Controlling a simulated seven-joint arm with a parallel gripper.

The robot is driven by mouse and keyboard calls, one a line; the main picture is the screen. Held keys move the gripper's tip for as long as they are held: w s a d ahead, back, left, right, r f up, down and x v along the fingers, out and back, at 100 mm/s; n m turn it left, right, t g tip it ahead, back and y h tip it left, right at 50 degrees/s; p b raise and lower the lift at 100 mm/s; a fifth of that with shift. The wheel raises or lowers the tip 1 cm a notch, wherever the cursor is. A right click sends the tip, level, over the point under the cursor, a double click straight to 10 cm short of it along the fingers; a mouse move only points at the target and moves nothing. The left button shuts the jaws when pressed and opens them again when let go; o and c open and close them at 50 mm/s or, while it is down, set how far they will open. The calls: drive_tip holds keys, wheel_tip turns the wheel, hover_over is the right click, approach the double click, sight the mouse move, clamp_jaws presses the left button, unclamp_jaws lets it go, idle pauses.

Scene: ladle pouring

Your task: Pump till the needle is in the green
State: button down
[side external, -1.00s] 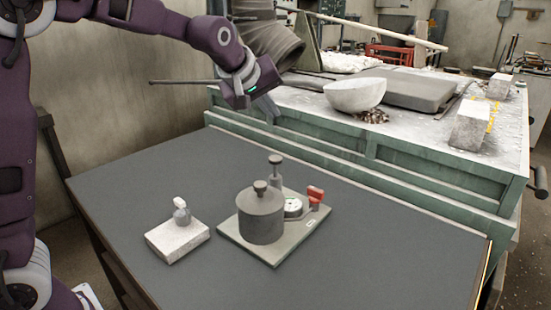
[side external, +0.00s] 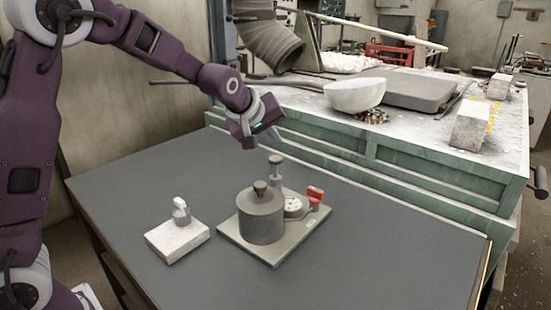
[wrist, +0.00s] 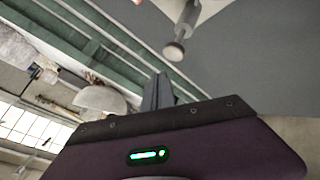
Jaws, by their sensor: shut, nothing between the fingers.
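The pump plunger with its round knob (side external: 275,160) stands upright at the back of a grey base plate (side external: 272,257). The knob also shows in the wrist view (wrist: 174,50). A round gauge (side external: 293,206) sits in front of it; its needle is too small to read. A red-handled valve (side external: 316,195) stands to the gauge's right. A grey lidded pot (side external: 261,217) stands on the plate's left part. My gripper (side external: 276,134) is shut and empty, just above the knob and apart from it in the side view. Its fingers show in the wrist view (wrist: 158,88).
A pale block (side external: 177,240) with a small grey-and-white fitting (side external: 181,210) lies left of the plate. The dark table (side external: 380,240) is clear on the right. Behind it a green bench (side external: 400,185) holds a white bowl (side external: 355,96) and blocks.

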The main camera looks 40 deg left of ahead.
sight(273, 160)
drive_tip(key=shift+f, duration=0.85)
idle(1.4)
drive_tip(key=shift+f, duration=0.4)
drive_tip(key=shift+f, duration=1.9)
idle(1.2)
drive_tip(key=shift+r, duration=2.3)
drive_tip(key=shift+r, duration=2.5)
